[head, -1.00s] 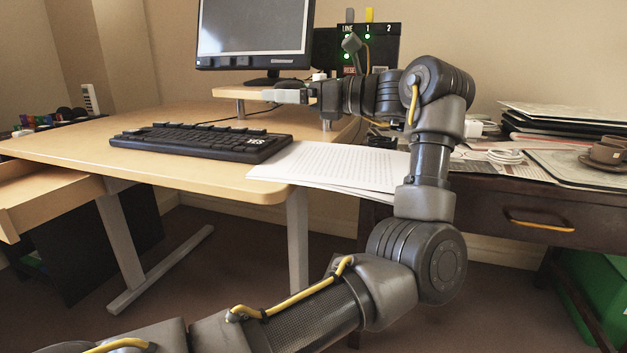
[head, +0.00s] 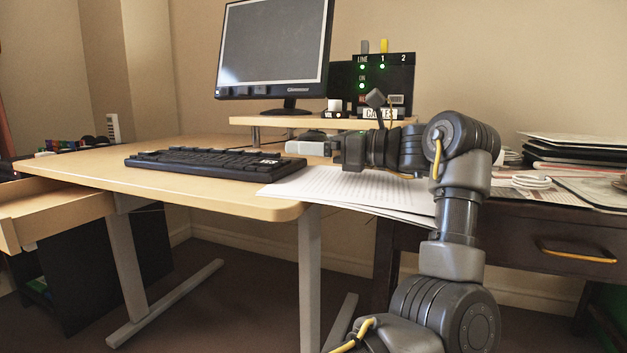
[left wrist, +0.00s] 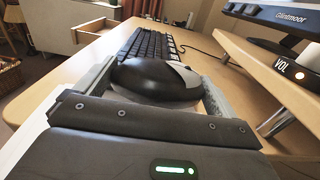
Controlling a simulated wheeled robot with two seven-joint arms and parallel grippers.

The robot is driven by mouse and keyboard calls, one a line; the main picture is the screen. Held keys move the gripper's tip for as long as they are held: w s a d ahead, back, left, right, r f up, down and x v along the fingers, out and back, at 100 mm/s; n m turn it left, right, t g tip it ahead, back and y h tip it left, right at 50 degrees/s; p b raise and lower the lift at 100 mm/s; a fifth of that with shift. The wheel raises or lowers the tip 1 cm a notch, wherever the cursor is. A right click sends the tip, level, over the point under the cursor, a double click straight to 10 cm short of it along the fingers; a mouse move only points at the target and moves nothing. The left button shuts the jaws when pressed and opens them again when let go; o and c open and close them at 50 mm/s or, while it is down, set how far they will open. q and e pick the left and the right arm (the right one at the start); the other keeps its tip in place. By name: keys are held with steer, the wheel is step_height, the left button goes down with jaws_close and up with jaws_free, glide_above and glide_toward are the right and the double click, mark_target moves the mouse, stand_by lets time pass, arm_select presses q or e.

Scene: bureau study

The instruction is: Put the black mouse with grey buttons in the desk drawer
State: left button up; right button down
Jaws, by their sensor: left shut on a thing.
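My left gripper (head: 300,147) is low over the desk, just right of the keyboard and in front of the monitor shelf. In the left wrist view, it (left wrist: 160,85) is shut on the black mouse with grey buttons (left wrist: 150,77), one finger on each side. I cannot tell whether the mouse touches the desktop. In the head view the mouse is hidden by the gripper. The desk drawer (head: 55,212) is pulled out at the left front of the pale desk (head: 230,190). My right gripper is not in view.
A black keyboard (head: 205,160) lies between the gripper and the drawer side. Papers (head: 345,187) lie at the desk's right edge. A monitor (head: 275,50) stands on a raised shelf (head: 262,122). A dark side desk (head: 520,225) has a shut drawer.

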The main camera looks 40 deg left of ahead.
arm_select(q)
steer(key=shift+s+f, duration=0.1)
steer(key=shift+f, duration=0.2)
step_height(320, 180, down, 4)
steer(key=b, duration=0.2)
steer(key=shift+r+b, duration=0.1)
steer(key=shift+b, duration=0.25)
steer(key=shift+f, duration=0.2)
steer(key=o, duration=0.6)
steer(key=shift+o, duration=0.2)
